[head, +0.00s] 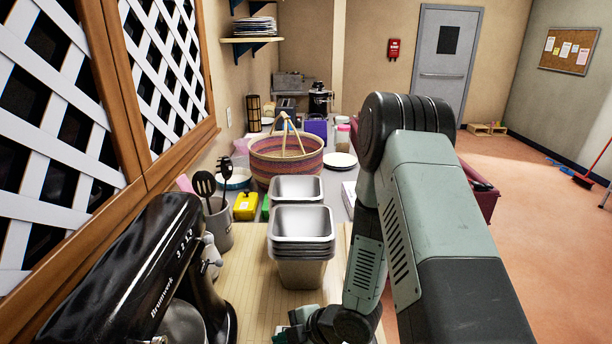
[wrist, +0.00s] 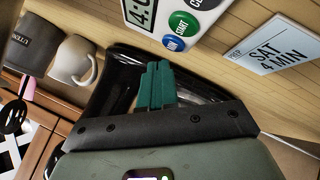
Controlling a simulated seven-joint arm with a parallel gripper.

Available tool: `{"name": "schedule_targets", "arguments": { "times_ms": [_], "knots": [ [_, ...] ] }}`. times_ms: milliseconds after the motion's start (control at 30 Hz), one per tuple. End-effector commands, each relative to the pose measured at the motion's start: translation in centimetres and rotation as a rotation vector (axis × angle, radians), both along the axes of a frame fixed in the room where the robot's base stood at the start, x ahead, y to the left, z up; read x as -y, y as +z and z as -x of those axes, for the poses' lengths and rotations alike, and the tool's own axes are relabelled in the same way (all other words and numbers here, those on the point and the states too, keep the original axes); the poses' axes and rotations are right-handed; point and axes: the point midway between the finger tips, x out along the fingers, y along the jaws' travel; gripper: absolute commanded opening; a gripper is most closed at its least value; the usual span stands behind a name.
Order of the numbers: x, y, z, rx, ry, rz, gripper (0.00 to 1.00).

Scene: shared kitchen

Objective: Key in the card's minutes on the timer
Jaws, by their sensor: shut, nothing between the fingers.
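The white timer (wrist: 147,14) is in the wrist view at the top, cut off by the frame edge. Its display starts with "4:" and the rest is cut off. The white card (wrist: 268,47) lies to the right and reads "PREP SAT 4 MIN". My gripper (wrist: 156,70) is shut and empty, its teal fingertips just below the timer's button end in the picture; I cannot tell their height over it.
A black stand mixer (head: 130,265) stands at left on the wooden counter. Stacked metal pans (head: 302,222) are ahead, near my arm. A mug (wrist: 75,60) shows in the wrist view.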

Motion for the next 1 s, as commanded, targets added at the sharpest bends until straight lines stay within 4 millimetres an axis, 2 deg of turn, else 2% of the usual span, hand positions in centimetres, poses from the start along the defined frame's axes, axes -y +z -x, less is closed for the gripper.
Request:
{"name": "schedule_targets", "arguments": {
  "times_ms": [367,833,1000],
  "knots": [
    [0.0,0.5,0.0,0.000,0.000,0.000,0.00],
    [0.0,5.1,-0.1,0.003,0.000,-0.001,0.00],
    [0.0,6.1,0.0,0.000,-0.001,0.001,0.00]
  ]
}}
